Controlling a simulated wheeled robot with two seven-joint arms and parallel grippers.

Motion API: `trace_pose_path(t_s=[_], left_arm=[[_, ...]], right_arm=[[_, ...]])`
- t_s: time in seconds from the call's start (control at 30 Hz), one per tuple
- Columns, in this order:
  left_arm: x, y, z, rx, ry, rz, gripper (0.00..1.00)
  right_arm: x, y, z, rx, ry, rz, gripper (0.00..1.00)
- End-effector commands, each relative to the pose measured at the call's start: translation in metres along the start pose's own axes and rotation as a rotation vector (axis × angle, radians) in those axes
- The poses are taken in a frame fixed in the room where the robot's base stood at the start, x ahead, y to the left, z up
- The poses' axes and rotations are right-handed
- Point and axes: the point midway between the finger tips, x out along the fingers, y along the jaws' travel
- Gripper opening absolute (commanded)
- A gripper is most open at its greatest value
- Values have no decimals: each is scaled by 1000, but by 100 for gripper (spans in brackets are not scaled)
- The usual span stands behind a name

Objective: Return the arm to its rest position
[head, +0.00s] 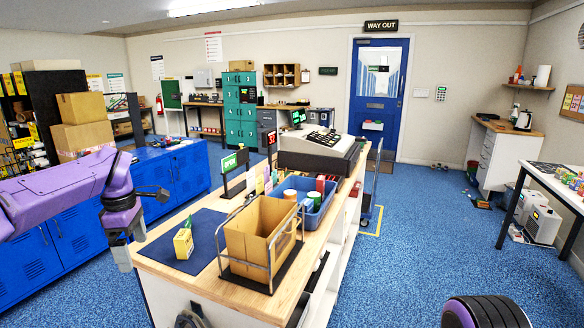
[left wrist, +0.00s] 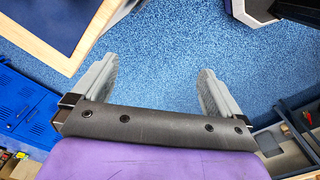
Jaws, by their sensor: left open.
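My left arm (head: 60,195) is purple and reaches in from the left in the head view. Its left gripper (head: 128,243) hangs pointing down just off the left end of the wooden counter (head: 165,272). In the left wrist view the left gripper (left wrist: 156,75) has its two grey fingers wide apart, with only blue floor between them. It holds nothing. My right gripper is not in view; a dark, purple-banded part at the bottom right looks like part of my right arm.
A small yellow box (head: 183,244) stands on a dark blue mat (head: 206,228). An open carton (head: 252,238) sits in a wire stand. Behind are a blue bin (head: 313,216) and a cash register (head: 318,150). Blue cabinets (head: 85,235) stand left. Floor right of the counter is clear.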

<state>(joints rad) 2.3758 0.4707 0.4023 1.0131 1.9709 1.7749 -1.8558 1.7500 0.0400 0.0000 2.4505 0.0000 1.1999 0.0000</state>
Motion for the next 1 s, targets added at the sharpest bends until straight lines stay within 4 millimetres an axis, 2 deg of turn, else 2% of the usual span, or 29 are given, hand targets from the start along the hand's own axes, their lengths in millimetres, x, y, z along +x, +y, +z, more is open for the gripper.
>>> trace_pose_path(t_s=[0.17, 0.37, 0.47, 0.53, 0.67, 0.77, 0.8, 0.87, 0.9, 0.97, 1.0], left_arm=[[4, 6, -11, -122, 71, 38, 100], [25, 8, -34, -260, 265, 115, 100], [44, 8, -46, -302, 423, 191, 100], [64, 6, -54, -304, 547, 259, 100], [119, -3, -56, -183, 773, 437, 100], [190, -31, -37, 85, 856, 590, 100], [219, -50, -27, 208, 842, 626, 100], [259, -83, -12, 377, 792, 643, 100], [283, -108, -5, 479, 749, 635, 100], [316, -152, 5, 623, 674, 598, 100], [334, -183, 9, 713, 621, 562, 100]], right_arm=[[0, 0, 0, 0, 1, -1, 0], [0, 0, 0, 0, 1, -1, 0], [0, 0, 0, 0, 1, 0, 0], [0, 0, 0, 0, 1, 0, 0], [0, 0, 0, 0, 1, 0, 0], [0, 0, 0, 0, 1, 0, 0], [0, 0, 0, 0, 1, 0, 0], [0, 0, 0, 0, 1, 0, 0], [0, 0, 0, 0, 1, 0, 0], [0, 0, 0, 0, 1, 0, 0], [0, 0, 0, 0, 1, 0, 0]])
